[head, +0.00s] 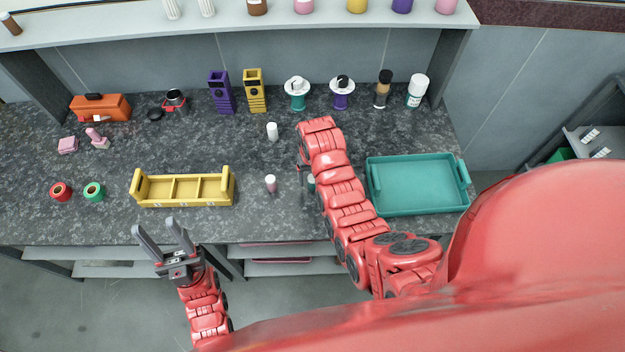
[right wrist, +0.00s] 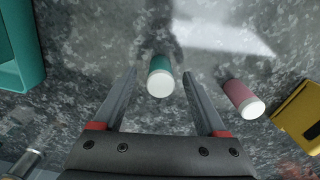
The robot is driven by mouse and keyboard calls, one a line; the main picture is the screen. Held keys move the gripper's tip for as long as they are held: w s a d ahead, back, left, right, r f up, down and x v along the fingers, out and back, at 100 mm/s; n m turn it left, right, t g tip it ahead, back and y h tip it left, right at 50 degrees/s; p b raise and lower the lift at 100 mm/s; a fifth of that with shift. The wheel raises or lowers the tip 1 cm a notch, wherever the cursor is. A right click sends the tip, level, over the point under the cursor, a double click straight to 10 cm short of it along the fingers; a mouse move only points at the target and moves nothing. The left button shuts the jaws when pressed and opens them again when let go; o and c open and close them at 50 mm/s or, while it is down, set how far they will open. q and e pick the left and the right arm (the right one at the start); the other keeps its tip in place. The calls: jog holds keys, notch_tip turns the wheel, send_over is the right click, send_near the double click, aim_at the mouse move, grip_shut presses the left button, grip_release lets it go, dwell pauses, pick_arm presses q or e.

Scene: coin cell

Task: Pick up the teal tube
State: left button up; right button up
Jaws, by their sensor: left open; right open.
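The teal tube (right wrist: 159,76) with a white end shows in the right wrist view, in the gap between the fingertips of my open right gripper (right wrist: 160,82). No contact shows, and I cannot tell how far below the fingertips it is. In the head view only a sliver of the teal tube (head: 311,184) shows beside my right arm, which hides the rest. My right gripper (head: 304,172) points down there, mostly hidden by the arm. My left gripper (head: 156,228) is open and empty at the front edge of the counter, far from the tube.
A pink tube (head: 270,183) stands left of the teal tube, and a white tube (head: 272,131) farther back. A yellow rack (head: 184,204) is at left and a teal tray (head: 418,210) at right. Dispensers and bottles line the back.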

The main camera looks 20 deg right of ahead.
jog(key=shift+f+p, duration=0.5)
jog(key=shift+f, duration=0.9)
grip_shut()
